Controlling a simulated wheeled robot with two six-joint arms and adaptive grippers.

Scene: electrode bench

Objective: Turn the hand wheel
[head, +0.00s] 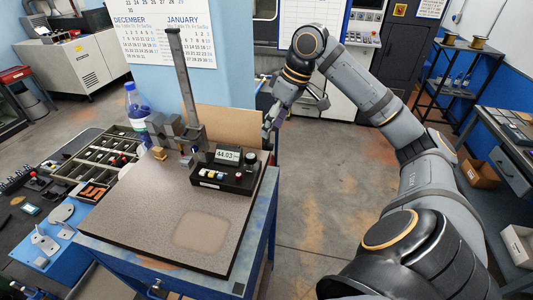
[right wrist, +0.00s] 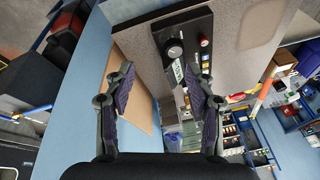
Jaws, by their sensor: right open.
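The hand wheel, seemingly the round black knob (head: 251,157), sits at the right end of a black control box (head: 222,180) with a lit display reading about 44.03. The box stands at the foot of a tall grey gauge column (head: 183,80) on a granite plate (head: 130,208). In the right wrist view the knob (right wrist: 174,48) lies beyond the fingertips, apart from them. My right gripper (head: 268,127) is open and empty, behind and slightly right of the box; its spread fingers also show in the right wrist view (right wrist: 160,72). My left gripper is not in view.
A brown board (head: 222,122) stands behind the gauge by the blue pillar (head: 190,85). A blue-capped bottle (head: 136,108) and a compartment tray (head: 99,160) are on the left. The plate's front is clear. Bare floor (head: 310,190) lies right of the bench.

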